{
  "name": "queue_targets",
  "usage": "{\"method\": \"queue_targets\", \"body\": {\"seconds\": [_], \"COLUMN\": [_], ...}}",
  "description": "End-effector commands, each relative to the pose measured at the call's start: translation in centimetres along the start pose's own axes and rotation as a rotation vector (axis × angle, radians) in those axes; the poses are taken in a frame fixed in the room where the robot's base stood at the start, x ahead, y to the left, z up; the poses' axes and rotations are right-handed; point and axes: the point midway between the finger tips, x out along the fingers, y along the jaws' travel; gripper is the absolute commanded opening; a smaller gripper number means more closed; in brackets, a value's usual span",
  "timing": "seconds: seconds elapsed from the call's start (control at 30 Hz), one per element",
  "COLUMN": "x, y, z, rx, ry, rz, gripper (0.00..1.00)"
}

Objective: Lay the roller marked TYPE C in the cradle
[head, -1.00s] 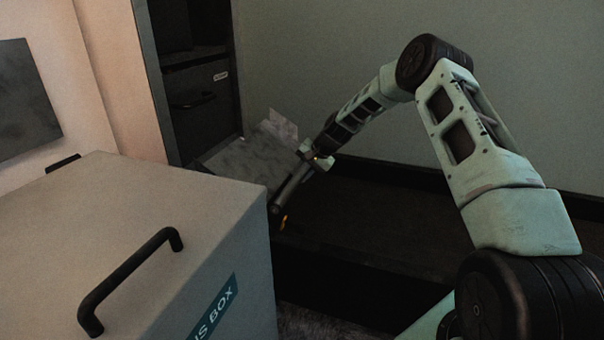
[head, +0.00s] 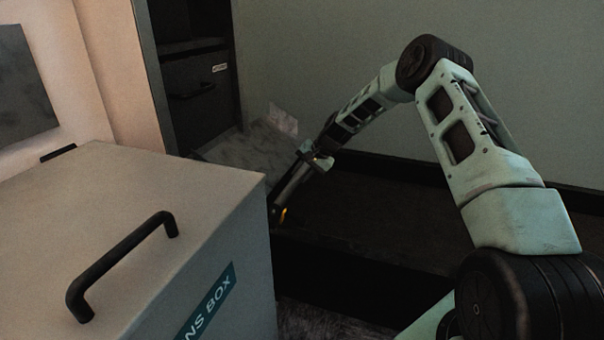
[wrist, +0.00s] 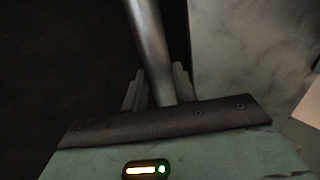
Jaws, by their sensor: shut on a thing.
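My gripper (head: 308,165) is low, beyond the right side of the big box. It is shut on a smooth grey metal roller (wrist: 146,35), which runs between the two fingers (wrist: 158,88) and away to the top of the wrist view. In the head view the roller (head: 291,184) tilts down and left, its lower end close to the box's far right edge. A small orange spot (head: 284,214) shows near that end. No TYPE C marking is readable on the roller. I cannot make out a cradle in either view.
A large grey box (head: 140,190) with a black handle (head: 120,262) and a teal label fills the lower left. A dark cabinet with drawers (head: 195,90) stands behind. A pale mottled surface (head: 250,150) lies beyond the gripper.

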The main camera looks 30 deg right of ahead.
Motion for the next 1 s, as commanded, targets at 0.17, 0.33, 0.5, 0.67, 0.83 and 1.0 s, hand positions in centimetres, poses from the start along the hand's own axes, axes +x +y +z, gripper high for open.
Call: {"method": "queue_targets", "body": {"seconds": [0.17, 0.33, 0.5, 0.67, 0.83, 1.0], "x": [0.2, 0.5, 0.9, 1.3, 1.6, 2.0], "y": [0.1, 0.3, 0.6, 0.8, 1.1, 1.3], "z": [0.0, 0.0, 0.1, 0.1, 0.1, 0.1], "rx": [0.000, 0.000, 0.000, 0.000, 0.000, 0.000], "ry": [0.001, 0.001, 0.001, 0.002, 0.002, 0.002], "rz": [-0.002, -0.002, -0.003, -0.004, -0.004, -0.005], "gripper": [0.00, 0.00, 0.00, 0.00, 0.00, 0.00]}}
